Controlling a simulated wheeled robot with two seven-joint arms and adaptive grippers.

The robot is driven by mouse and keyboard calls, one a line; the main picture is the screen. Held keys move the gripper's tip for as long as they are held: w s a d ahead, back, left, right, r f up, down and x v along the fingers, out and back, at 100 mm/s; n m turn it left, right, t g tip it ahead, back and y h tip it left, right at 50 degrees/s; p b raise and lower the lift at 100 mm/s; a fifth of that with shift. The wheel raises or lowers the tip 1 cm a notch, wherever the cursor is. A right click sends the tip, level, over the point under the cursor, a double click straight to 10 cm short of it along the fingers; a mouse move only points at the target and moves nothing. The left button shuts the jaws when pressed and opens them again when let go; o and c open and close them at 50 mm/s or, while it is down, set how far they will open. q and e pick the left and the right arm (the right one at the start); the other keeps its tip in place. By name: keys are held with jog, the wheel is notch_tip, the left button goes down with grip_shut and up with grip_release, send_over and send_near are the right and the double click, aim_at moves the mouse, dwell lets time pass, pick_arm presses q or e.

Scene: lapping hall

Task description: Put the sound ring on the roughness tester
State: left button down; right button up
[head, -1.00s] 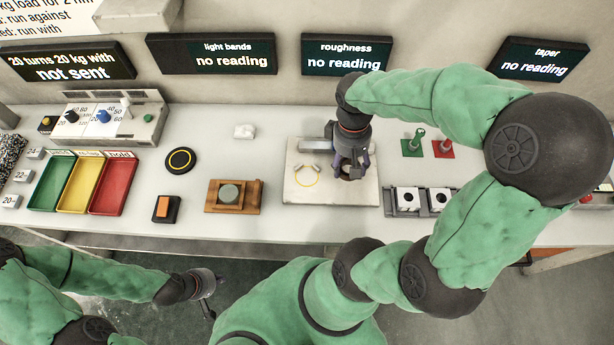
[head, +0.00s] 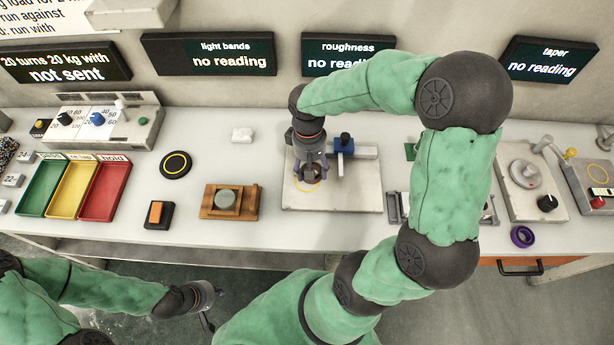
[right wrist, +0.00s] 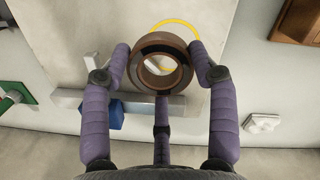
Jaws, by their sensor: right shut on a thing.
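My right gripper (head: 312,176) is over the pale plate of the roughness tester (head: 360,195). In the right wrist view its purple fingers (right wrist: 160,70) are shut on a brown ring (right wrist: 133,72), whose hole faces the camera. The ring overlaps part of the yellow circle (right wrist: 190,27) marked on the plate; whether it touches the plate I cannot tell. The tester's blue block (head: 343,145) stands beside the gripper, on the right. In the head view the gripper mostly hides the ring. My left gripper (head: 207,308) hangs in front of the bench, its jaw opening unclear.
A wooden block with a grey disc (head: 228,199) and a black round pad (head: 175,165) lie left of the tester. Green, yellow and red trays (head: 103,205) stand further left. A purple ring (head: 522,236) lies at the front right. My right arm hides part of the bench.

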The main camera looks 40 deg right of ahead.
jog(key=shift+w+a+f, duration=0.2)
jog(key=shift+w+f, duration=0.3)
jog(key=shift+f, duration=0.2)
jog(key=shift+w+a+f+b, duration=0.15)
jog(key=shift+f+b, duration=0.65)
jog(key=shift+f, duration=0.85)
jog(key=shift+f, duration=0.2)
jog(key=o, duration=1.3)
jog(key=shift+r, duration=0.2)
jog(key=r+p, duration=0.1)
jog(key=r, duration=0.3)
jog(key=w+r+p, duration=0.1)
jog(key=r+p, duration=0.1)
jog(key=r, duration=0.2)
jog(key=r+p, duration=0.1)
jog(key=r, duration=0.3)
jog(key=shift+w+p, duration=0.25)
jog(key=shift+p, duration=0.05)
